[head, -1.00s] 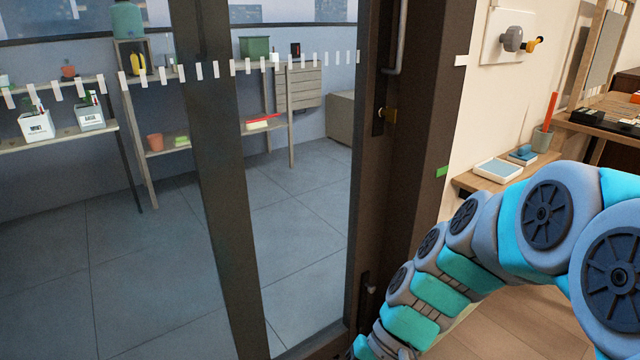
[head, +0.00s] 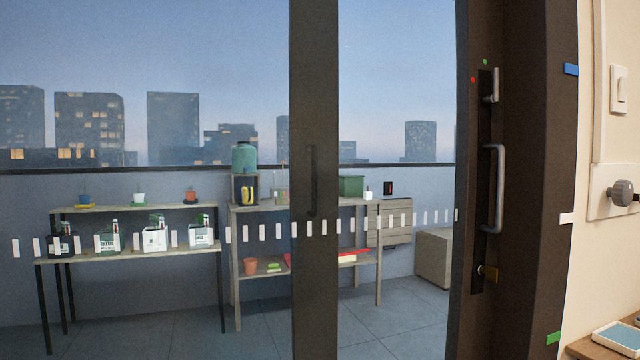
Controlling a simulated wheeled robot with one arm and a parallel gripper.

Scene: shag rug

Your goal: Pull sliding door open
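The sliding glass door has a dark frame, and its right-hand stile (head: 465,120) meets the dark brown jamb (head: 540,200). A grey vertical bar handle (head: 497,188) is on the dark plate at this edge, with a small lever (head: 490,86) above it and a brass lock piece (head: 489,273) below. A second, dark handle (head: 312,180) shows on the middle stile (head: 314,250). I see no clear gap at the door's right edge. My gripper and arm are not in view.
Beyond the glass are a balcony with shelves (head: 130,211), potted plants and a grey box (head: 434,257). White dashes cross the glass. At right are a wall with a grey knob (head: 622,193), a switch (head: 619,89) and a wooden shelf with a tray (head: 618,338).

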